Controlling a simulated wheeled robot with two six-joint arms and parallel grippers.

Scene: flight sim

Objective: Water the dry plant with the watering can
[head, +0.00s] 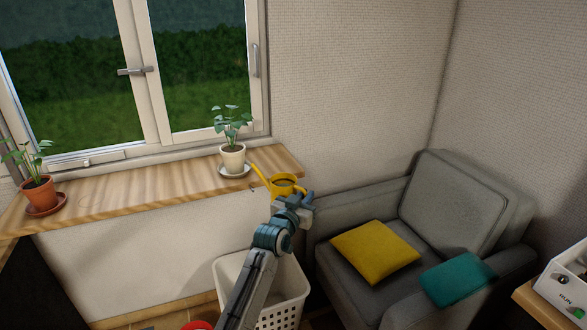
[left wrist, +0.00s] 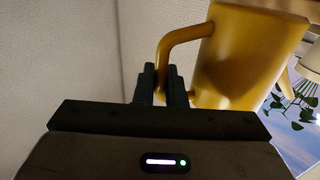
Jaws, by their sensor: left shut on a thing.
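The yellow watering can (head: 283,183) is at the right end of the wooden sill, its spout pointing up and left toward the plant in the cream pot (head: 233,160). My left gripper (head: 302,203) is at the can's right side. In the left wrist view the fingers (left wrist: 165,84) are shut on the handle of the can (left wrist: 245,58). I cannot tell whether the can touches the sill. The cream-pot plant stands on a white saucer. Another plant, in a terracotta pot (head: 38,194), stands on a saucer at the left. I cannot tell which soil is dry. My right gripper is not in view.
The wooden sill (head: 140,190) runs under the window. A white basket (head: 290,292) stands below, behind my arm. A grey armchair (head: 455,205) with yellow (head: 375,252) and teal cushions (head: 457,279) is at the right. A white box (head: 565,285) sits on a wooden surface at the right edge.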

